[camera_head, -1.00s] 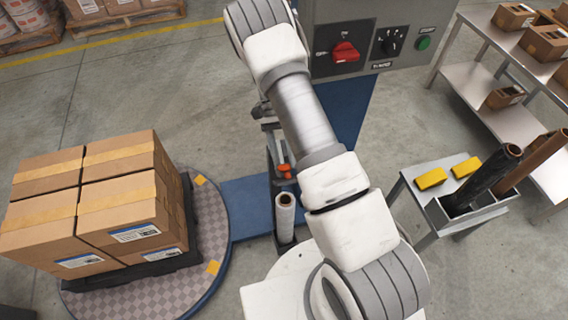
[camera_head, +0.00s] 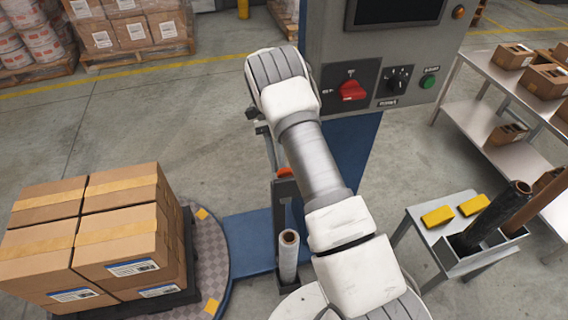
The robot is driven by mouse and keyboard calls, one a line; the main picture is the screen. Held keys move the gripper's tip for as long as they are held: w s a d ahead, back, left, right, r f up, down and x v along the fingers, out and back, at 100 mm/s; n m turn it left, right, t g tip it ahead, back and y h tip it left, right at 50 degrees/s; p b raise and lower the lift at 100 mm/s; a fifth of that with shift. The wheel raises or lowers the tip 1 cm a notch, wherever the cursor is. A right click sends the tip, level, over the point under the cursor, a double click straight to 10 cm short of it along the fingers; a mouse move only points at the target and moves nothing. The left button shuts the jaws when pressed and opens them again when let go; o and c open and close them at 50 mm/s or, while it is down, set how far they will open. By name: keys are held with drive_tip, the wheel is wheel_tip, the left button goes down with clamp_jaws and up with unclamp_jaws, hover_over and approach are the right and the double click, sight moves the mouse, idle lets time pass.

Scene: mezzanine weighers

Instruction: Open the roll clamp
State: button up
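An orange lever (camera_head: 285,172), apparently part of the roll clamp, shows left of my arm, above an upright roll of clear film (camera_head: 289,258). A dark grey upright frame (camera_head: 284,193) stands just below the lever, behind the roll. My arm covers its right side and much of the clamp. My gripper (camera_head: 262,130) seems to be the small dark and grey part below the arm's far bend, above and left of the lever. Its fingers are too small and hidden to tell open from shut, or whether they touch the lever.
A grey control box (camera_head: 400,70) with a red switch (camera_head: 352,90) is at top right. Cartons (camera_head: 120,225) stand on the round turntable (camera_head: 212,252) at left. A side table (camera_head: 428,192) holds yellow blocks and dark and brown rolls. Open floor lies behind the turntable.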

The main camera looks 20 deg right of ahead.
drive_tip(key=o, duration=0.9)
drive_tip(key=shift+s+d+r, duration=0.1)
drive_tip(key=shift+d+r, duration=0.1)
drive_tip(key=shift+d, duration=0.2)
drive_tip(key=shift+v, duration=3.7)
